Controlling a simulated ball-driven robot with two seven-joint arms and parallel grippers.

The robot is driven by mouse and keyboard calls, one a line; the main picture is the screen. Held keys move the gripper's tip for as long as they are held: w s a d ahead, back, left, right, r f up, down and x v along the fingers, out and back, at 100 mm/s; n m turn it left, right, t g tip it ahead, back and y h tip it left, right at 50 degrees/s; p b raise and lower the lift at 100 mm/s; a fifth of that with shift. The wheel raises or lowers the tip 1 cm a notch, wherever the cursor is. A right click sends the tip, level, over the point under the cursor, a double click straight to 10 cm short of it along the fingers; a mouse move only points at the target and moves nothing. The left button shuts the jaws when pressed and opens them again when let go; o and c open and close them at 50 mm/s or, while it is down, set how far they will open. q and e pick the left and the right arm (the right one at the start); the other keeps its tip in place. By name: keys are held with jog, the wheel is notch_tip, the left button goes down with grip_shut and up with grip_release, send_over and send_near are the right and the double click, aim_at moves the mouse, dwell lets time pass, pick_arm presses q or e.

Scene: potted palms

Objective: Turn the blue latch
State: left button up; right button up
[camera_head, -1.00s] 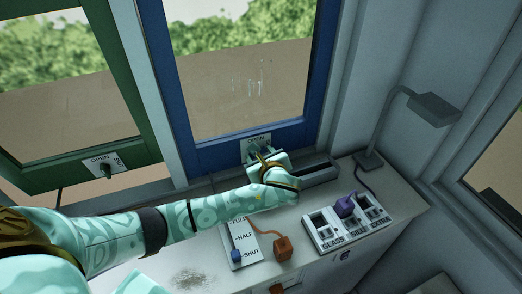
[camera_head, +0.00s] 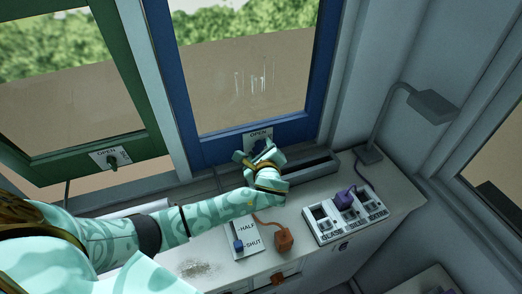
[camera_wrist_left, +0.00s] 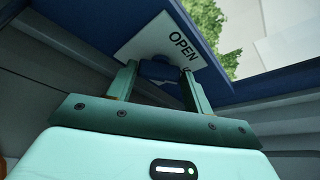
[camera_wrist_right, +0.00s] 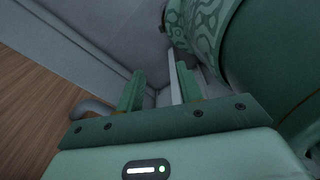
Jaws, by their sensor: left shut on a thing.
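The blue latch (camera_wrist_left: 160,70) sits on a white plate marked OPEN (camera_wrist_left: 150,42) on the lower rail of the blue window frame. In the left wrist view it lies between the fingers of my left gripper (camera_wrist_left: 158,76), which is shut on it. In the head view my left gripper (camera_head: 257,151) is at the plate and hides most of the latch; the plate's OPEN word (camera_head: 259,134) shows above it. My right gripper (camera_wrist_right: 160,84) shows only in its own wrist view, its fingers apart and no held object clear between them.
A green window frame with its own OPEN plate (camera_head: 111,157) is at left. On the counter are a FULL/HALF/SHUT slider panel (camera_head: 246,236), an orange plug (camera_head: 283,239), a socket panel (camera_head: 325,237) with a purple plug (camera_head: 344,199), and a grey lamp (camera_head: 431,104) at right.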

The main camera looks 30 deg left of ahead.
pick_arm(q)
jog(key=o, duration=1)
jog(key=p+v, duration=0.1)
jog(key=v, duration=1.5)
jog(key=shift+s, duration=0.15)
